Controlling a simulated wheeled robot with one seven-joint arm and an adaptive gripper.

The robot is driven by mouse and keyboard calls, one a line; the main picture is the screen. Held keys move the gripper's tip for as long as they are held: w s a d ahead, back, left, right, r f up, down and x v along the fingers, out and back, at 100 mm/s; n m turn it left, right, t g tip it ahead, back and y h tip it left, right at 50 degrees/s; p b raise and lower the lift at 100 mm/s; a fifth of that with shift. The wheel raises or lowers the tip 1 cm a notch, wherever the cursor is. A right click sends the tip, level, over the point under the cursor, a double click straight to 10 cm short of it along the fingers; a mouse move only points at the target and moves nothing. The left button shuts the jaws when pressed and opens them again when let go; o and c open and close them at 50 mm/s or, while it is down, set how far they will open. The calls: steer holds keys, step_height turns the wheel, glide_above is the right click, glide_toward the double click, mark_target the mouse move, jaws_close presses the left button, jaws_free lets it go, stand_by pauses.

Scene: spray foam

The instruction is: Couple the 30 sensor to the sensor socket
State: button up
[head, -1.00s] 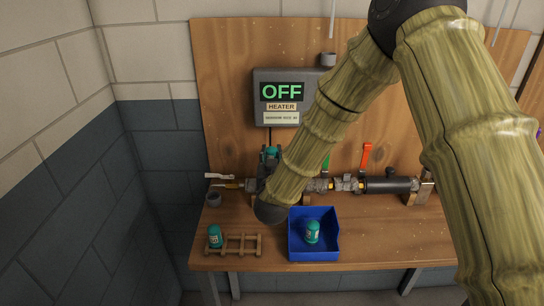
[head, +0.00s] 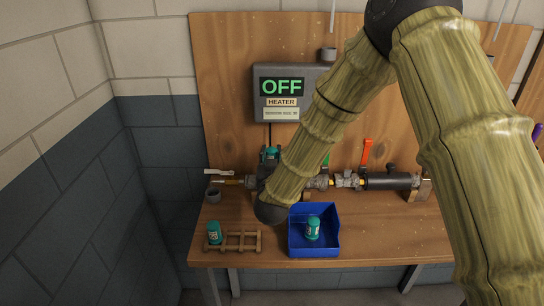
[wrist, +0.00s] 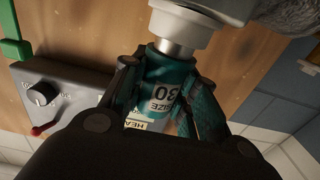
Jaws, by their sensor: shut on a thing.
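My gripper (wrist: 160,105) is shut on the teal 30 sensor (wrist: 165,82), whose label reads "SIZE 30" in the wrist view. The sensor's silver neck meets the pale round sensor socket (wrist: 190,22); whether it is fully seated cannot be told. In the head view the held sensor (head: 270,153) shows as a teal patch at the pipe line, below the heater box, and my arm hides much of the socket there. Another teal sensor (head: 214,232) stands at the left end of the wooden rack, and one more (head: 312,228) is in the blue bin.
The heater box (head: 288,90) on the wooden board reads OFF. The pipe line (head: 390,181) with red and green valve handles runs along the bench back. The wooden rack (head: 245,240) and blue bin (head: 328,246) stand in front.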

steer(key=shift+f+b, duration=0.35)
steer(key=shift+f, duration=0.2)
steer(key=o, duration=1.1)
steer(key=shift+s, duration=0.15)
